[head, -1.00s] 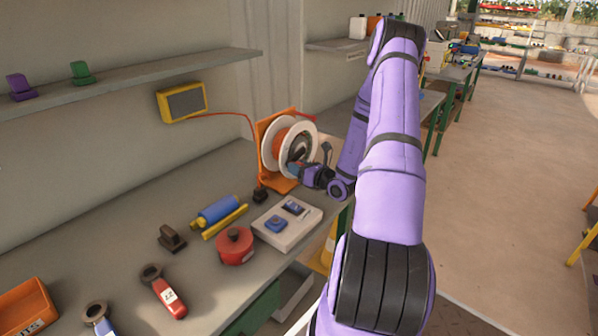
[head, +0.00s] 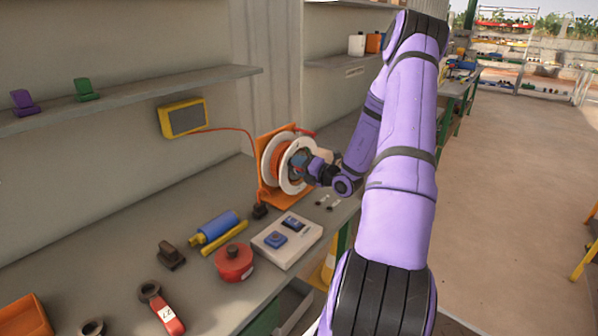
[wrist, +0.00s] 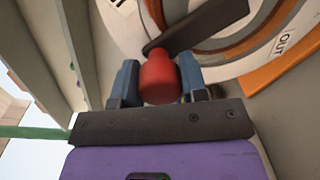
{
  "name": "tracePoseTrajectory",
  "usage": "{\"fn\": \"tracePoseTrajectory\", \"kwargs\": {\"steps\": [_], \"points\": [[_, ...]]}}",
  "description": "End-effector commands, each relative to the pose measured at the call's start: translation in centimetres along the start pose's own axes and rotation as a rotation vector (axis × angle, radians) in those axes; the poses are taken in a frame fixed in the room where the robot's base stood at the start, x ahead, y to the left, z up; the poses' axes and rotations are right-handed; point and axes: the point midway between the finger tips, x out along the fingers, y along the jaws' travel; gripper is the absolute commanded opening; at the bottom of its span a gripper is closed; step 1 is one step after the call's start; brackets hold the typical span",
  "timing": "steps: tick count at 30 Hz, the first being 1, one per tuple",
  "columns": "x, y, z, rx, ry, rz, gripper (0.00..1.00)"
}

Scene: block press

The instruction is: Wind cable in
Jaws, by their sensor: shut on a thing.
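The cable reel (head: 270,158) has white flanges and stands in an orange frame (head: 266,196) at the back of the bench. Red cable (head: 236,131) runs from the yellow-framed wall box (head: 183,119) to the reel. My gripper (head: 302,164) is at the front face of the reel. In the wrist view my blue fingers (wrist: 158,85) are shut on the red crank knob (wrist: 159,78). A dark crank arm (wrist: 200,25) reaches from the knob across the white flange (wrist: 115,35). The word OUT shows on the reel's face. The fingers hide the knob in the head view.
A pale control box (head: 287,240) with blue parts, a red round pot (head: 233,262) and a blue roller (head: 215,227) lie on the bench left of my arm. A black plug-like piece (head: 261,211) sits by the frame's foot. A shelf (head: 130,92) runs above.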

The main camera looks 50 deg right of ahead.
Motion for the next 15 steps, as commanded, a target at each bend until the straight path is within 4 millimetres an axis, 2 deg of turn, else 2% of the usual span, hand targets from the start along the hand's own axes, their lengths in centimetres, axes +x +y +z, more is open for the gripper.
{"fn": "tracePoseTrajectory", "kwargs": {"steps": [15], "points": [[-0.07, 0.31, 0.94, 0.116, 0.002, 0.000, 0.00]]}}
